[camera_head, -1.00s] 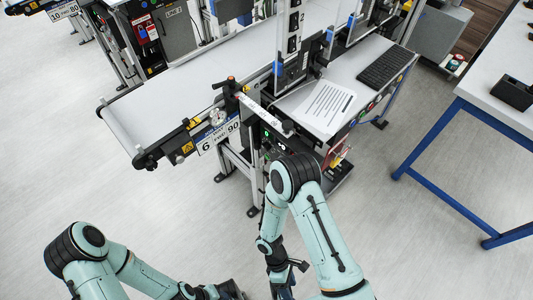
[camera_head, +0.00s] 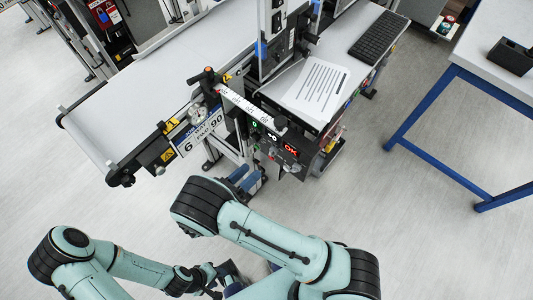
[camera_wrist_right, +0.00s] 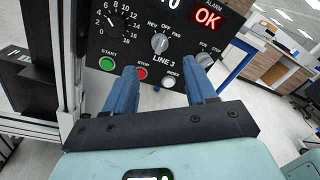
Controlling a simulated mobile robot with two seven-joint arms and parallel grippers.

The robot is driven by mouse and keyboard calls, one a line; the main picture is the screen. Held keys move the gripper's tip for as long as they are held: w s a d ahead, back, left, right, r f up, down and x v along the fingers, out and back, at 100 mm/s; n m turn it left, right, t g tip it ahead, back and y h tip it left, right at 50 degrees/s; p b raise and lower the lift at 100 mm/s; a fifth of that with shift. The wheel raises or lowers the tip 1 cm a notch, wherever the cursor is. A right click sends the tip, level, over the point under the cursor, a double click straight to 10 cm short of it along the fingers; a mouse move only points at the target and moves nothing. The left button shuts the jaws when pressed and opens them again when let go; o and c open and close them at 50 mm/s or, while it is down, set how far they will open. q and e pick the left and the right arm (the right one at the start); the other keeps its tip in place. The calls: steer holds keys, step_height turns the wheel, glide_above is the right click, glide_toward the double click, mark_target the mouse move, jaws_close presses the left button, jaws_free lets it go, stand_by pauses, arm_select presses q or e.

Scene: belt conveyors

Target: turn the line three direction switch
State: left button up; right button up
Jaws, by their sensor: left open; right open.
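The line three direction switch (camera_wrist_right: 159,43), a round grey knob marked REV, OFF and FWD, is on the black control panel (camera_wrist_right: 143,30) in the right wrist view. My right gripper (camera_wrist_right: 161,78) is open and empty, with its blue fingers pointing at the panel. The knob shows beyond and between the fingertips, and I see no finger closed on it. In the head view my right gripper (camera_head: 240,180) is below the panel's front, partly hidden by the arm. My left gripper (camera_head: 228,277) is low in the head view, open and away from the panel.
Around the switch are a green START button (camera_wrist_right: 107,63), a red STOP button (camera_wrist_right: 142,73), a white INDEX button (camera_wrist_right: 171,81), a RUN/STOP knob (camera_wrist_right: 205,59) and a speed dial (camera_wrist_right: 112,20). A conveyor (camera_head: 150,85) and a blue-legged table (camera_head: 440,150) flank open floor.

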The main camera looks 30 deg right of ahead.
mark_target(270, 154)
steer(key=x, duration=0.9)
steer(key=shift+f, duration=0.1)
steer(key=shift+a, duration=0.1)
jaws_close()
